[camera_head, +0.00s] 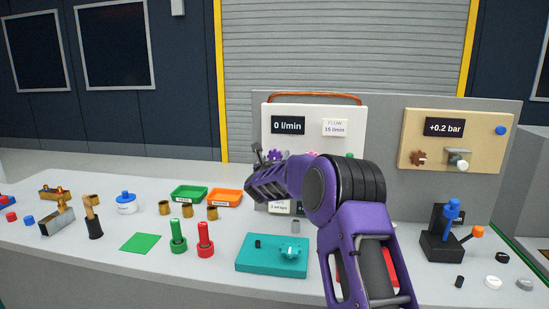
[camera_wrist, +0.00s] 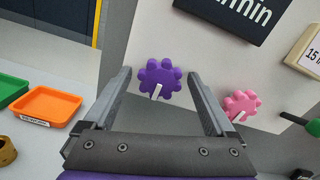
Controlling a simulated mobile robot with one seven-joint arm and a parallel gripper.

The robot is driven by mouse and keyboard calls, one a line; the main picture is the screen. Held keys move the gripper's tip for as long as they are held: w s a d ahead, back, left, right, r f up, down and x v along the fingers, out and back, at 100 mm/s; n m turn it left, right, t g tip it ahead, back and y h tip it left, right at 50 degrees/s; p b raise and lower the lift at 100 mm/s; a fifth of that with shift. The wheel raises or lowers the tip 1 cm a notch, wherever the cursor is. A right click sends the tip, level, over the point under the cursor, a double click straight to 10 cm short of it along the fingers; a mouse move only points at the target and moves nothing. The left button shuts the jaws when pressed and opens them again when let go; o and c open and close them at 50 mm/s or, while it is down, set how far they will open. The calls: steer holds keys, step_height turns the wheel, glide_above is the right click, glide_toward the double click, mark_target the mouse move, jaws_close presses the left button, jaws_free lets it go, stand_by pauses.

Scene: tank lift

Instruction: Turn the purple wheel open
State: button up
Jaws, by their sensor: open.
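The purple wheel (camera_wrist: 160,78) is a lobed knob with a white pointer mark, on the white panel (camera_wrist: 150,30). In the wrist view it lies between my two open fingers, beyond their tips; I cannot tell how far. In the head view the purple wheel (camera_head: 275,155) shows just above my gripper (camera_head: 256,158), partly hidden by it. My gripper (camera_wrist: 160,90) is open and empty, facing the panel. The display (camera_head: 288,125) above the wheel reads 0 l/min.
A pink wheel (camera_wrist: 241,104) sits right of the purple one, with a green knob (camera_wrist: 312,128) farther right. A tan panel (camera_head: 455,140) reads +0.2 bar. Green (camera_head: 189,188) and orange (camera_head: 226,203) trays stand left of my gripper. A teal box (camera_head: 262,264) lies in front.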

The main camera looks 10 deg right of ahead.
steer(key=c, duration=1.4)
steer(key=shift+o, duration=0.2)
